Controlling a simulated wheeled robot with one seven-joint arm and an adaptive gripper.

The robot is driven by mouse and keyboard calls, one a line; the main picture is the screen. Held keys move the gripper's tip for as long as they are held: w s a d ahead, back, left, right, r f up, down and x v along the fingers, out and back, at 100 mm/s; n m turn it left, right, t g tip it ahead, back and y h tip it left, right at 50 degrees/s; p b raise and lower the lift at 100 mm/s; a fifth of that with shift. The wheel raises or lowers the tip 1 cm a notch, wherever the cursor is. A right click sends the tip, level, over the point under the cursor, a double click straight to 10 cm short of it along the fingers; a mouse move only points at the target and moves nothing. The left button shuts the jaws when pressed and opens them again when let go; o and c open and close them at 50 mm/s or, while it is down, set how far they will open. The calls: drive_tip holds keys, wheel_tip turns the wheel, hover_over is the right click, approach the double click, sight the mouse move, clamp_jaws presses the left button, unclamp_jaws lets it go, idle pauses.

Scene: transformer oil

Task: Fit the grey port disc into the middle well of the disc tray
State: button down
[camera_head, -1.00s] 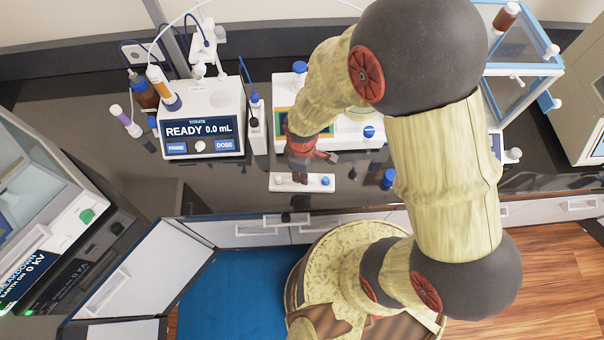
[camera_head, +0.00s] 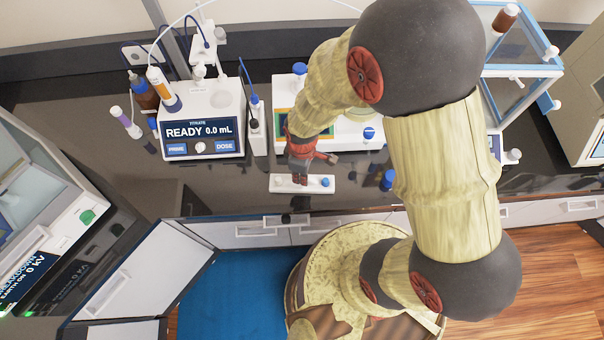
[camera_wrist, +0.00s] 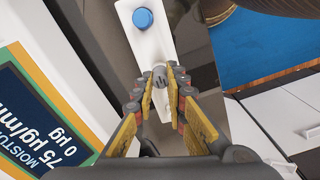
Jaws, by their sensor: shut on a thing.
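The disc tray (camera_head: 312,189) is a small white bar lying on the dark counter; it also shows in the wrist view (camera_wrist: 150,44). A blue disc (camera_wrist: 143,18) sits at one end of it, the right end in the head view (camera_head: 325,182). My gripper (camera_head: 300,181) points down over the middle part of the tray. In the wrist view my gripper (camera_wrist: 160,88) is shut on the grey port disc (camera_wrist: 160,71), held between the fingertips. I cannot tell whether the disc touches the tray.
The titrator (camera_head: 201,120) with its READY display stands left of the tray. The moisture meter (camera_wrist: 45,120) is close beside my gripper, behind the tray. A blue-capped vial (camera_head: 388,180) stands to the right. The counter's front edge and drawers (camera_head: 240,232) lie just in front.

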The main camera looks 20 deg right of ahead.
drive_tip(key=shift+f+b, duration=0.75)
drive_tip(key=shift+f, duration=0.2)
drive_tip(key=c, duration=1.7)
unclamp_jaws()
wheel_tip(320, 180, up, 12)
drive_tip(key=shift+r, duration=0.1)
